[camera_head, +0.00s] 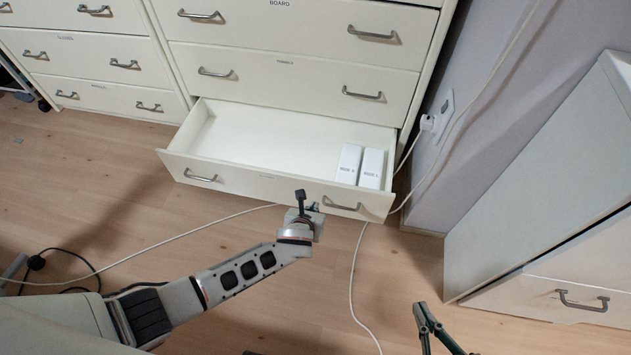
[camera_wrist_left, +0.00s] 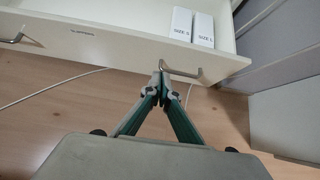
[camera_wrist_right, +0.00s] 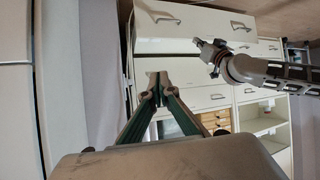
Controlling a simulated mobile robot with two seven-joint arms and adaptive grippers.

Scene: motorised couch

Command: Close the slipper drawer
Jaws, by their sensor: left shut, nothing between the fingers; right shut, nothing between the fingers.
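The slipper drawer (camera_head: 250,180) is the bottom drawer of a white chest and stands pulled out. Its label shows on the front panel in the left wrist view (camera_wrist_left: 60,50). Two white boxes, marked by size, stand inside at its right end (camera_head: 348,165) (camera_head: 371,169). My left gripper (camera_head: 306,202) is shut and empty at the drawer front, just left of the right handle (camera_head: 342,206); its tips show beside that handle in the left wrist view (camera_wrist_left: 162,78). Whether they touch the panel I cannot tell. My right gripper (camera_head: 422,312) is shut and empty, low over the floor, apart from the drawer.
Closed drawers (camera_head: 290,78) are above, and another white chest (camera_head: 80,50) stands at the left. A white cabinet (camera_head: 550,200) is at the right. A white cable (camera_head: 358,290) runs over the floor in front of the drawer. A wall socket (camera_head: 440,115) has a plug in it.

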